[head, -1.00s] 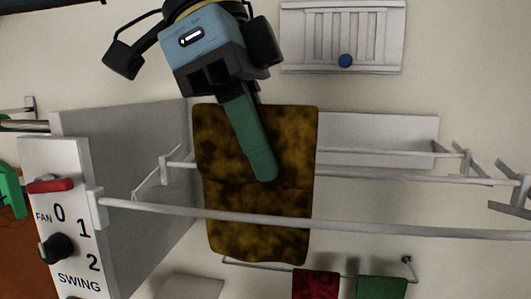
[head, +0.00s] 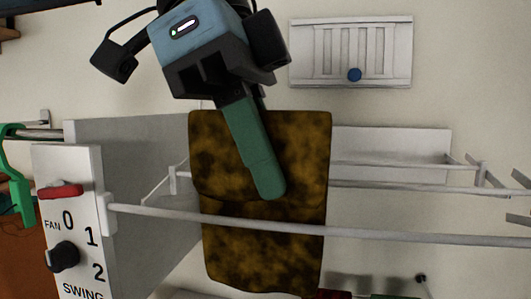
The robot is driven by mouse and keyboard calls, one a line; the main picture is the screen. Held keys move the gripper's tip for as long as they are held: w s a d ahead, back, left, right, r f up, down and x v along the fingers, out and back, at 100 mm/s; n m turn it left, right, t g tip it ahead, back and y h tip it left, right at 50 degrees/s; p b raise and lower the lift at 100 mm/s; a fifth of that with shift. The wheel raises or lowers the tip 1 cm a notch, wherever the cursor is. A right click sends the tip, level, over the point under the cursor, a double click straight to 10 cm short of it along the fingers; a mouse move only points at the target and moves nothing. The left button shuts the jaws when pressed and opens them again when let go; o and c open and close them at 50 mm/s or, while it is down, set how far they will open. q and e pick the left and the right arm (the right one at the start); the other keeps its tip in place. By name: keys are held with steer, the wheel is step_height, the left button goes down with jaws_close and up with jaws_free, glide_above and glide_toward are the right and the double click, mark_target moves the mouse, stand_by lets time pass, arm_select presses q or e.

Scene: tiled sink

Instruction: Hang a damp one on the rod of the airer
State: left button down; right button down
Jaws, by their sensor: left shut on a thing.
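My left gripper (head: 265,188) comes down from the top with its long green fingers shut on a mottled brown and dark cloth (head: 230,150). The cloth hangs spread out, with a crease across its middle. The airer's front rod (head: 420,238) passes in front of the cloth's lower half. The airer's rear rod (head: 400,187) is hidden where the cloth crosses it, so I cannot tell whether the cloth touches it. My right gripper is not in view.
A green hanger-like thing (head: 20,180) is at the left edge. A wall vent (head: 310,52) is above right. The rods right of the cloth are bare.

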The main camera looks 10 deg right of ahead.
mark_target(249, 218)
arm_select(q)
steer(key=shift+s+a, duration=0.1)
steer(key=shift+s, duration=0.2)
stand_by(0.9)
steer(key=shift+f+b, duration=0.25)
steer(key=shift+b, duration=0.15)
steer(key=shift+f+b, duration=3.2)
steer(key=shift+f, duration=0.55)
steer(key=c, duration=1.3)
jaws_free()
steer(key=shift+r, duration=0.1)
